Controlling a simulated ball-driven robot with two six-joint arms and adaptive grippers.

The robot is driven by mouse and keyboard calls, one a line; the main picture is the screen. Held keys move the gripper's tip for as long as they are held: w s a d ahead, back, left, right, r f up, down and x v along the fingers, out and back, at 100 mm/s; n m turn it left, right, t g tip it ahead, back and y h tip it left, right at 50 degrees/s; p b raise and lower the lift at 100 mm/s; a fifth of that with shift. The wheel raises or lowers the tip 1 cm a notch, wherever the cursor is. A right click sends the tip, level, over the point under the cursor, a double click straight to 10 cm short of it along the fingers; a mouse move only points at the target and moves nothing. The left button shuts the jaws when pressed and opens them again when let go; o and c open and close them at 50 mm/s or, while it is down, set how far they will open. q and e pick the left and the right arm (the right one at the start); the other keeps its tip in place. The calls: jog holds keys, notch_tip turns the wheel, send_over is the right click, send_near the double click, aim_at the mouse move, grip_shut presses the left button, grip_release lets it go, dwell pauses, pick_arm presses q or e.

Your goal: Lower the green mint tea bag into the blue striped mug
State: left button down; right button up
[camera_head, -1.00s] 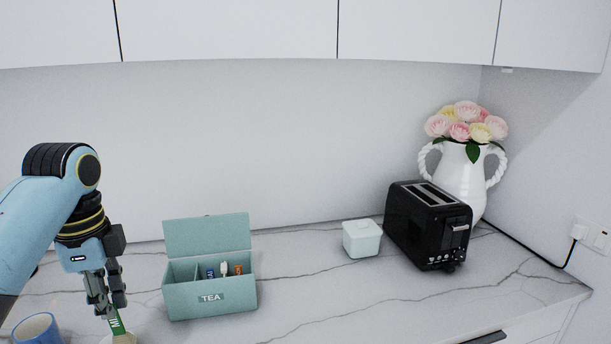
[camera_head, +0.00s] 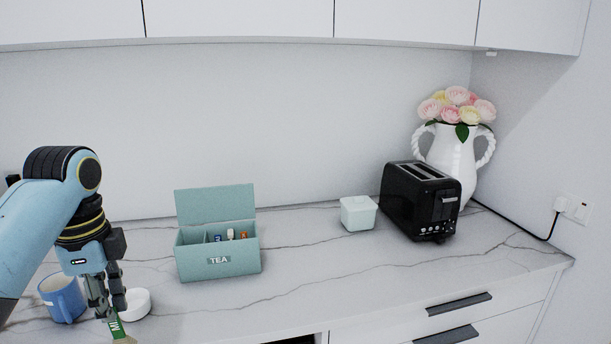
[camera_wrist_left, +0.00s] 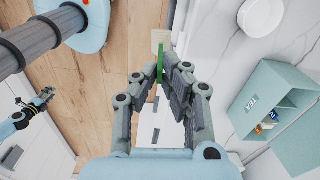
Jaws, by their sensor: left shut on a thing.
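My left gripper (camera_head: 112,308) is shut on the green tag of the mint tea bag (camera_head: 116,327). The tag points down, with its lower end near the bottom of the head view. In the left wrist view the green tag (camera_wrist_left: 160,66) sits between the fingertips, with a pale bag beyond it, near the counter's edge. The blue mug (camera_head: 62,301) stands upright on the counter, left of the gripper; its stripes are not clear. My right gripper (camera_wrist_left: 42,97) shows small at the left of the wrist view; its jaw state is unclear.
A white round dish (camera_head: 136,304) stands just behind the gripper. An open teal tea box (camera_head: 218,262), a white lidded jar (camera_head: 358,214), a black toaster (camera_head: 420,200) and a flower vase (camera_head: 452,155) stand rightward. Drawers (camera_head: 455,315) lie below the front edge.

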pick_arm(q)
notch_tip(320, 180, down, 26)
jog(key=b, duration=1.9)
jog(key=shift+s+r, duration=0.15)
jog(key=shift+r, duration=0.1)
